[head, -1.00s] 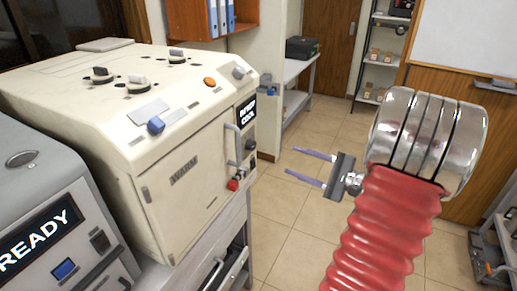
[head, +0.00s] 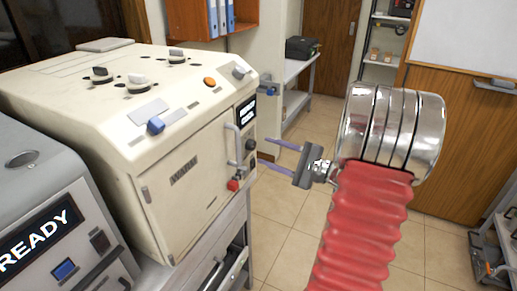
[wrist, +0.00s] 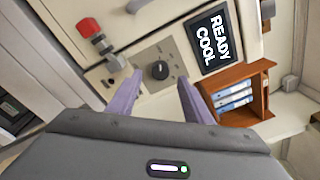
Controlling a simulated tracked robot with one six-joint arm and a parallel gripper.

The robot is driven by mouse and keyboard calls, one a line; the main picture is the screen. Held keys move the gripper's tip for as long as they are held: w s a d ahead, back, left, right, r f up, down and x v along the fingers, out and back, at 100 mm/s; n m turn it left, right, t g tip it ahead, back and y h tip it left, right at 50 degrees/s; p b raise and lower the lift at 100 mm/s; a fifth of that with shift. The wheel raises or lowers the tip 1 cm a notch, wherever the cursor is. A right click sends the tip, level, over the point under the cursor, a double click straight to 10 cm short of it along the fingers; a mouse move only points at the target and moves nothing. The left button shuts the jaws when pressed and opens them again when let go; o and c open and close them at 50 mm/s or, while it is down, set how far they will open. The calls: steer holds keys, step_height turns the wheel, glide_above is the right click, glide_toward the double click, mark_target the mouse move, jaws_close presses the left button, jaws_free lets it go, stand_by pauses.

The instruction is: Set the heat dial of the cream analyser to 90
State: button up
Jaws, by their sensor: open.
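The cream analyser (head: 150,130) stands at the left in the head view. Its side panel carries a black round dial (head: 250,145), which also shows in the wrist view (wrist: 160,70) with small marks around it. A small light mark is on the dial; the scale figures are too small to read. My gripper (head: 269,151) is open and empty, its two purple fingers pointing at this panel. In the wrist view the fingers (wrist: 159,82) lie on either side of the dial in the picture. They appear short of it, with no contact visible.
The analyser's screen (wrist: 209,39) reads READY COOL beside the dial. A red knob (head: 233,184) and a grey handle (head: 232,142) stick out near the dial. A grey machine (head: 60,220) showing READY stands at the front left.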

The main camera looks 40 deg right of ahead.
mark_target(254, 147)
steer(key=shift+x, duration=2.3)
steer(key=shift+s, duration=0.1)
steer(key=shift+c, duration=0.5)
steer(key=c, duration=1)
steer(key=shift+o, duration=0.2)
